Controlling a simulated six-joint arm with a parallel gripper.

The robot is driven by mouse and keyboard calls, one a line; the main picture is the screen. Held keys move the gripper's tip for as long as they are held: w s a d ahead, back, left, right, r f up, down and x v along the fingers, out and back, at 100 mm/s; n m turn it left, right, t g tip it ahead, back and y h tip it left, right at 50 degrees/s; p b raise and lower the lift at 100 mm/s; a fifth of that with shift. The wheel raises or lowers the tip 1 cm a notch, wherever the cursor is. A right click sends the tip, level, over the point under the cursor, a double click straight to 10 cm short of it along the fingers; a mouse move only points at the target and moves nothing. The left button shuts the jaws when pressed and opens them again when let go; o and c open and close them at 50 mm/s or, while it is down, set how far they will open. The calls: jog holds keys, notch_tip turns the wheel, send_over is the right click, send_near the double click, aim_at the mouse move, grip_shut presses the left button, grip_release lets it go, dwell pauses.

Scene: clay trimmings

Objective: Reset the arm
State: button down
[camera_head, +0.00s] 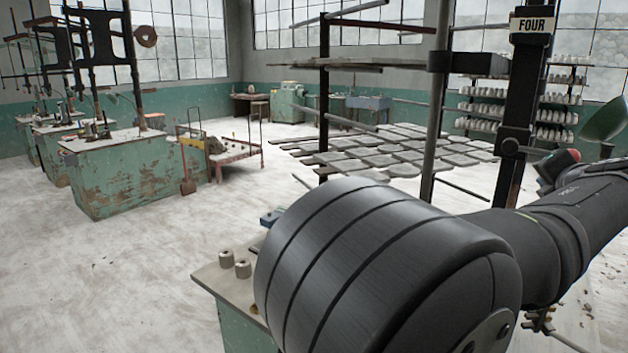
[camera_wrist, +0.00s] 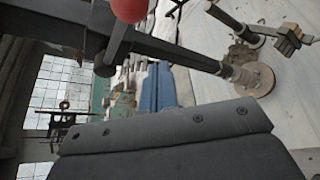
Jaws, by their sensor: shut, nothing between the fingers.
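My arm reaches across the lower right of the head view, a large dark grey joint with a dark link running off to the right. My gripper is hidden in that view. In the wrist view, dark grey bolted parts of my gripper (camera_wrist: 165,130) fill the bottom of the picture. It is shut and holds nothing. Its fingertips are hard to make out.
A dark post with a FOUR sign (camera_head: 534,25) stands behind my arm. A red knob (camera_wrist: 130,9) is close in the wrist view. A bench (camera_head: 217,278) with two small pots (camera_head: 243,268) lies left of my arm. Open floor (camera_head: 140,270) spreads to the left.

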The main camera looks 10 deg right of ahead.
jog(key=s+a+r+n+g, duration=0.1)
jog(key=s+a+r, duration=0.2)
jog(key=s, duration=0.3)
jog(key=w+d+f+m+t, duration=0.35)
jog(key=w+f, duration=0.25)
jog(key=w, duration=0.3)
jog(key=w+a+f+m+t+h, duration=0.2)
jog(key=w+a+m, duration=0.3)
jog(key=m, duration=0.6)
jog(key=shift+w+a+f+t, duration=0.2)
jog(key=shift+w+f+t, duration=0.1)
jog(key=shift+w+t, duration=0.35)
